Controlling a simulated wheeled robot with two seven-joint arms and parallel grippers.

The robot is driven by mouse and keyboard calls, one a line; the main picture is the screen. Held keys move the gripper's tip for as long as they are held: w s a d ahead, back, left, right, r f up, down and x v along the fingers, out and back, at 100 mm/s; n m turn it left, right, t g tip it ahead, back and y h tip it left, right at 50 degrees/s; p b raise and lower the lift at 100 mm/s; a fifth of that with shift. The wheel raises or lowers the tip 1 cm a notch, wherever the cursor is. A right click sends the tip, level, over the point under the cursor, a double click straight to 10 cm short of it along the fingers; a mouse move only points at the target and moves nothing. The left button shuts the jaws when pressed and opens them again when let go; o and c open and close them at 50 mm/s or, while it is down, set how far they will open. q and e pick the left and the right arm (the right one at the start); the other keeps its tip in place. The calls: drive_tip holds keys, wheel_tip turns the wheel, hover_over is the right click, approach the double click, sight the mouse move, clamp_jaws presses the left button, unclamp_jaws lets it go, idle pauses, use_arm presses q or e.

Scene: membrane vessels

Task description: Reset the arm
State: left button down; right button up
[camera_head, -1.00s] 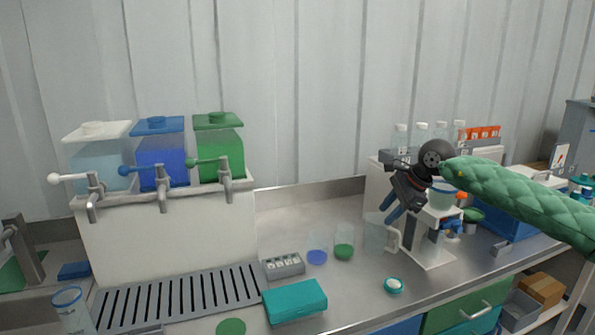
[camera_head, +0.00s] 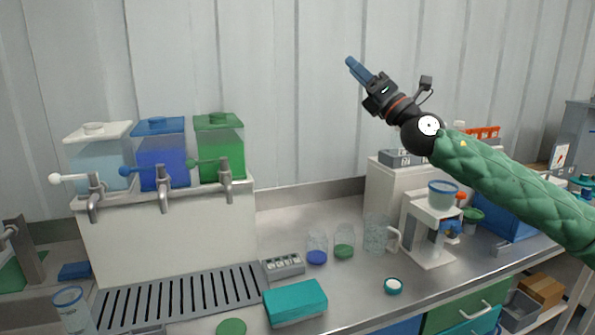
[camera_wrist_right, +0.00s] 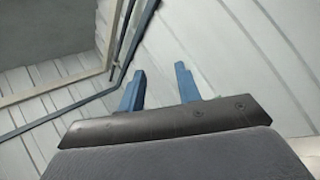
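My right arm comes in from the right in the head view, in a green quilted sleeve. My right gripper (camera_head: 357,71) is raised high above the bench, in front of the grey wall panels, and points up and to the left. In the right wrist view its two blue fingers (camera_wrist_right: 160,88) stand apart with nothing between them, so it is open and empty. Behind them that view shows only wall panels and a corner frame. My left gripper is not in the head view.
Three dispensers stand at left: clear, blue (camera_head: 162,160) and green (camera_head: 220,155). On the bench are a teal box (camera_head: 295,301), clear vessels, a pitcher (camera_head: 376,235) and a white stand (camera_head: 430,240) holding a blue-rimmed cup (camera_head: 442,195). The air around my right gripper is clear.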

drive_tip(key=d+f+m+t+h, duration=0.25)
drive_tip(key=f+m+h, duration=0.25)
drive_tip(key=m+h, duration=0.7)
drive_tip(key=d+f+m+t+h, duration=0.25)
drive_tip(key=f+m+h, duration=0.45)
drive_tip(key=m, duration=0.9)
drive_tip(key=s+a+f+m+g, duration=0.1)
drive_tip(key=s+f+m+g, duration=0.25)
drive_tip(key=f, duration=0.95)
drive_tip(key=s+a+f+m+g, duration=0.15)
drive_tip(key=s+f+g, duration=0.35)
drive_tip(key=f, duration=0.8)
drive_tip(key=s+f+m+g+y, duration=0.1)
drive_tip(key=s+f+m+g, duration=0.15)
drive_tip(key=s+f, duration=0.9)
drive_tip(key=s+f+m+g+y, duration=0.1)
drive_tip(key=s+f+g, duration=0.3)
drive_tip(key=s+f, duration=0.8)
drive_tip(key=s+a+f+g, duration=0.1)
drive_tip(key=s+f+g, duration=0.3)
drive_tip(key=s+f, duration=1.2)
drive_tip(key=shift+s+a+f+m+g+p, duration=0.25)
drive_tip(key=shift+a+f+m+g+p, duration=0.05)
drive_tip(key=shift+a+f+m+p, duration=0.1)
